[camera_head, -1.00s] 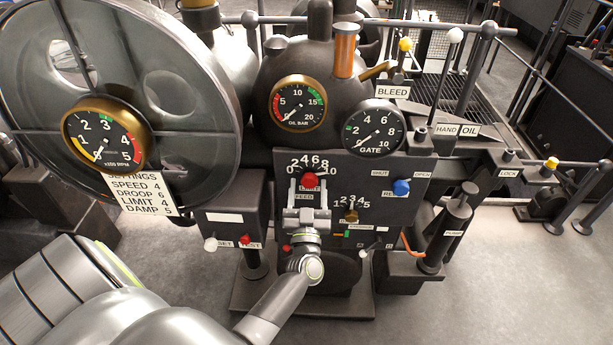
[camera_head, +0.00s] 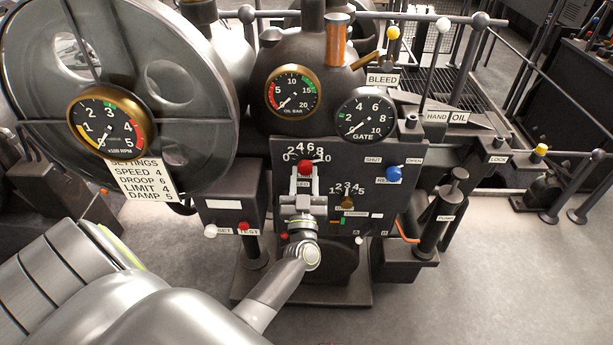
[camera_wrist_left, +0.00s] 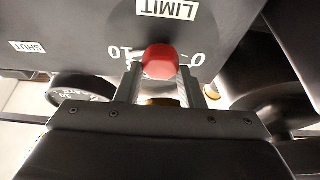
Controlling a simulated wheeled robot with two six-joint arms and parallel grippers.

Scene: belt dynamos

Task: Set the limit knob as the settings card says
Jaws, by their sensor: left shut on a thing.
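The limit knob (camera_head: 305,167) is red and sits on the dark panel under a 0 to 10 scale (camera_head: 305,150). My left gripper (camera_head: 304,178) is shut on the knob from below; in the wrist view its two fingers flank the red knob (camera_wrist_left: 160,62). I cannot make out a pointer on the knob, so its setting is unclear. The settings card (camera_head: 148,180) hangs at the left below the rpm gauge and reads speed 4, droop 6, limit 4, damp 5. In the wrist view the LIMIT label (camera_wrist_left: 168,9) lies above the knob. My right gripper is not in view.
A blue knob (camera_head: 394,174) and a small brass knob (camera_head: 347,203) are right of my gripper. A box with white and red buttons (camera_head: 243,228) is at the left. The gate gauge (camera_head: 365,115) and oil gauge (camera_head: 293,92) stand above. A pump (camera_head: 440,220) is at the right.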

